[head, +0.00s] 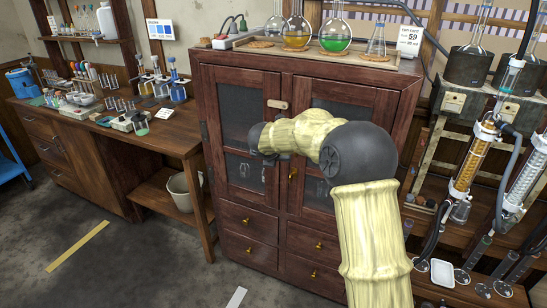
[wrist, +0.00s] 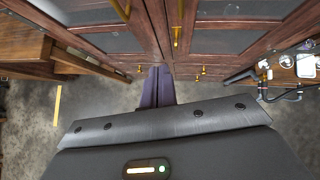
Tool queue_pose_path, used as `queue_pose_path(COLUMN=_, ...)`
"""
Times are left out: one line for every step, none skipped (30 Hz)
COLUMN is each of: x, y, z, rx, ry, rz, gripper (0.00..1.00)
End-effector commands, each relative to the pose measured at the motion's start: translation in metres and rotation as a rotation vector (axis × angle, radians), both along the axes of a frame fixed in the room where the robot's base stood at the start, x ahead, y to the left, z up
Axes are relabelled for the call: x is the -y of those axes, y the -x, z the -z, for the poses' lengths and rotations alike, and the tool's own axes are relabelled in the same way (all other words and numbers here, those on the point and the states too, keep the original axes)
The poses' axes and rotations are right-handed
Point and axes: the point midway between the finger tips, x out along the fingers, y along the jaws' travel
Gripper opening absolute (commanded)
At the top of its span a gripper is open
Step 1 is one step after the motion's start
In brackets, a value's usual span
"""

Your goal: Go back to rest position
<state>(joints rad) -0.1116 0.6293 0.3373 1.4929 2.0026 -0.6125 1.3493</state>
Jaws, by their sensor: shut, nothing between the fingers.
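My gripper (wrist: 161,70) shows in the wrist view with its two dark fingers together and nothing between them. The fingers point toward the front of a dark red-brown wooden cabinet (wrist: 152,38). In the head view my padded arm reaches up in front of the cabinet (head: 262,222) and bends left across its doors. The gripper itself cannot be made out there. The cabinet's two glass-paned doors look shut. Brass handles (wrist: 178,30) show close ahead of the fingers; whether anything touches cannot be told.
Flasks with yellow and green liquid (head: 335,36) stand on the cabinet top. A wooden bench (head: 170,140) with glassware is on the left, a bucket (head: 186,190) below it. A reflux rig (head: 475,160) stands close on the right. Grey floor (head: 130,260) is clear in front.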

Motion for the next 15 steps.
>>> queue_pose_path(x=-0.001, y=0.0, z=0.0, rx=0.0, ry=0.0, rz=-0.001, gripper=0.0)
queue_pose_path(x=-0.002, y=0.0, z=0.0, rx=0.001, ry=0.001, rz=-0.004, gripper=0.0)
queue_pose_path(x=-0.002, y=0.001, z=-0.001, rx=0.002, ry=0.006, rz=-0.01, gripper=0.0)
queue_pose_path(x=-0.001, y=0.001, z=-0.003, rx=0.004, ry=0.015, rz=-0.018, gripper=0.0)
queue_pose_path(x=0.0, y=0.001, z=-0.005, rx=0.008, ry=0.03, rz=-0.033, gripper=0.0)
queue_pose_path(x=0.001, y=0.002, z=-0.009, rx=0.016, ry=0.055, rz=-0.058, gripper=0.0)
queue_pose_path(x=0.003, y=0.002, z=-0.012, rx=0.023, ry=0.083, rz=-0.087, gripper=0.0)
queue_pose_path(x=0.005, y=0.003, z=-0.016, rx=0.03, ry=0.116, rz=-0.12, gripper=0.0)
queue_pose_path(x=0.008, y=0.005, z=-0.022, rx=0.041, ry=0.169, rz=-0.175, gripper=0.0)
queue_pose_path(x=0.011, y=0.007, z=-0.028, rx=0.05, ry=0.216, rz=-0.221, gripper=0.0)
queue_pose_path(x=0.013, y=0.009, z=-0.032, rx=0.058, ry=0.266, rz=-0.274, gripper=0.0)
queue_pose_path(x=0.017, y=0.012, z=-0.039, rx=0.068, ry=0.34, rz=-0.349, gripper=0.0)
queue_pose_path(x=0.02, y=0.015, z=-0.043, rx=0.073, ry=0.399, rz=-0.409, gripper=0.0)
queue_pose_path(x=0.022, y=0.019, z=-0.048, rx=0.078, ry=0.457, rz=-0.469, gripper=0.0)
queue_pose_path(x=0.025, y=0.024, z=-0.052, rx=0.081, ry=0.532, rz=-0.55, gripper=0.0)
